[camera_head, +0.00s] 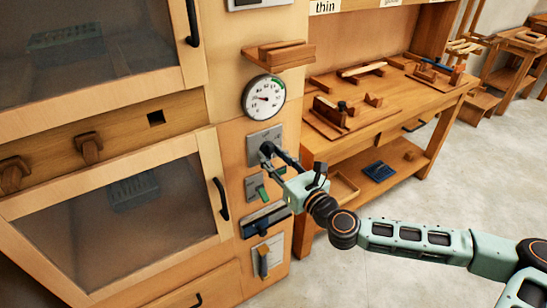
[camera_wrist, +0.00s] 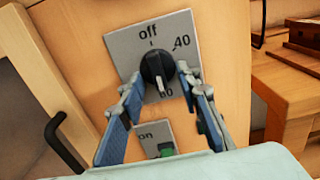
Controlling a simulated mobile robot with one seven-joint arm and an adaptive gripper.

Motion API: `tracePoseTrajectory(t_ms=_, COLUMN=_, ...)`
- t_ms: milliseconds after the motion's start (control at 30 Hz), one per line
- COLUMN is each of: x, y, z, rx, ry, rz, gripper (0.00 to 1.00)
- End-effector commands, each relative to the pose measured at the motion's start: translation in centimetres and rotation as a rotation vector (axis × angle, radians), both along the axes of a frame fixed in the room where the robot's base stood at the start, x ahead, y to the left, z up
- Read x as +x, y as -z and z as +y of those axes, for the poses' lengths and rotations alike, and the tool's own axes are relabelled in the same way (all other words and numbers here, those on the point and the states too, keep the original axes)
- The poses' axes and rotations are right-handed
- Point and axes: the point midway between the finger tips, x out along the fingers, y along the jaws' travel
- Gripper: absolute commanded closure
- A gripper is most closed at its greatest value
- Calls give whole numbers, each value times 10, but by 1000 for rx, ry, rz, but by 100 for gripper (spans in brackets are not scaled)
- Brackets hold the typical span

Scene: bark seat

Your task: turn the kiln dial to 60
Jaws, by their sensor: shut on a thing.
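The kiln dial (camera_wrist: 155,66) is a round black knob on a grey plate (camera_wrist: 122,45), marked "off" at the top and "40" at the upper right. A third mark below the knob ends in 0; its first digit is hard to read. The white pointer line points down toward that mark. My gripper (camera_wrist: 160,82) is shut on the dial, with one finger on each side of it. In the head view, my gripper (camera_head: 270,154) reaches the plate (camera_head: 257,138) from the right and largely hides the knob.
A round gauge (camera_head: 264,97) is above the dial plate. Below the dial is an "on" plate (camera_wrist: 149,134) with a green switch (camera_wrist: 166,149). A black door handle (camera_head: 220,199) is at the left. A wooden workbench (camera_head: 395,105) with tools stands at the right.

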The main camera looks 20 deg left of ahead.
Motion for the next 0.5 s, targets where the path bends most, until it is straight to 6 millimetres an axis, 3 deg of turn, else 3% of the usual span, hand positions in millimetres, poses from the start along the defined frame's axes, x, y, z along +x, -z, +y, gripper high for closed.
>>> tracePoseTrajectory(t_ms=333, x=2, y=-3, z=0, rx=5, ry=4, rz=-2, gripper=94)
tracePoseTrajectory(t_ms=367, x=2, y=-3, z=0, rx=5, ry=4, rz=-2, gripper=68)
tracePoseTrajectory(t_ms=500, x=1, y=-2, z=0, rx=4, ry=2, rz=-1, gripper=53)
